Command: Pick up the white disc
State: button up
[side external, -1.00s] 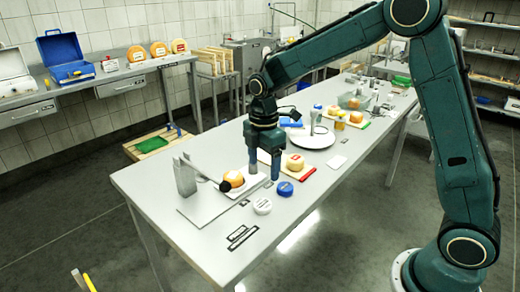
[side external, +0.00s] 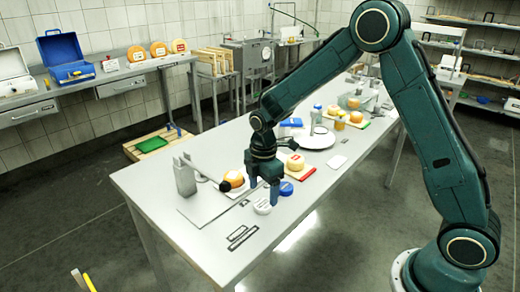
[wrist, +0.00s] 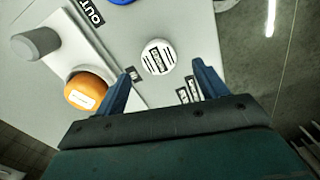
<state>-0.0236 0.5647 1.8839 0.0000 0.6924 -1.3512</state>
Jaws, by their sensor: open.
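The white disc (side external: 263,206) lies flat on the grey table near its front edge, with the blue disc (side external: 286,188) just to its right. In the wrist view the white disc (wrist: 158,57) has dark stripes and a label, and it lies beyond the fingertips, roughly between their lines. My gripper (side external: 264,197) is low over the table beside the white disc, fingers pointing down; in the wrist view (wrist: 162,72) its blue fingers are spread with nothing between them. A finger stands close to the disc in the side view; I cannot tell whether they touch.
An orange cheese (side external: 233,179) sits on the slicer board (side external: 208,207) at the left. Another cheese (side external: 295,163) is by a red-edged board behind my gripper. Flat black-framed labels (side external: 242,237) lie near the front edge. A white plate (side external: 318,139) is farther back.

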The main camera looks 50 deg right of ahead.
aim_at(263, 204)
jog(key=shift+w+f, duration=0.1)
jog(key=shift+f, duration=2.3)
jog(key=c, duration=1.1)
